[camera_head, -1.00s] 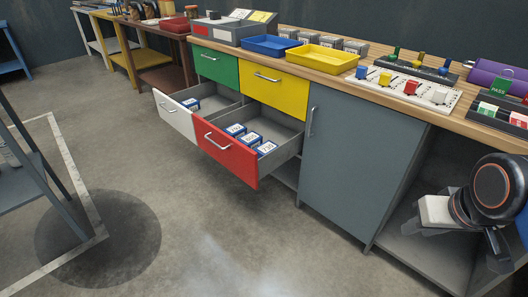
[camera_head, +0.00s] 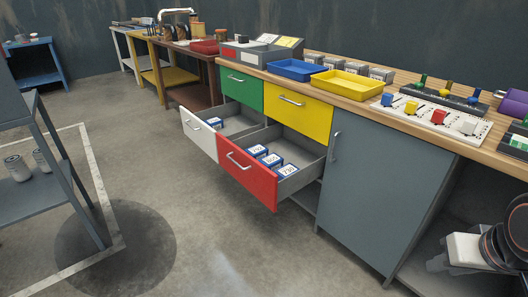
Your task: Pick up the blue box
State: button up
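Three blue boxes with white labelled tops stand in a row in the open red drawer (camera_head: 246,178): a rear one (camera_head: 257,151), a middle one (camera_head: 271,159) and a front one (camera_head: 287,171). Blue-and-white boxes (camera_head: 214,122) also show in the open white drawer (camera_head: 198,134), partly hidden by its front. My gripper (camera_head: 448,252) is at the lower right, low beside the grey cabinet and well away from the drawers. A pale block-like part shows at it; whether the fingers are open or shut is unclear.
The wooden bench top (camera_head: 385,105) bears a blue tray (camera_head: 295,69), a yellow tray (camera_head: 347,85) and a board of coloured blocks (camera_head: 432,115). The grey cabinet door (camera_head: 375,195) is closed. A grey shelf (camera_head: 45,200) with cans stands left. The floor before the drawers is clear.

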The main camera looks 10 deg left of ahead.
aim_at(258, 151)
jog(key=i+j+u, duration=0.35)
jog(key=i, duration=0.2)
jog(key=i+j+u, duration=0.35)
jog(key=i, duration=0.2)
jog(key=i+u, duration=0.35)
jog(key=i, duration=0.25)
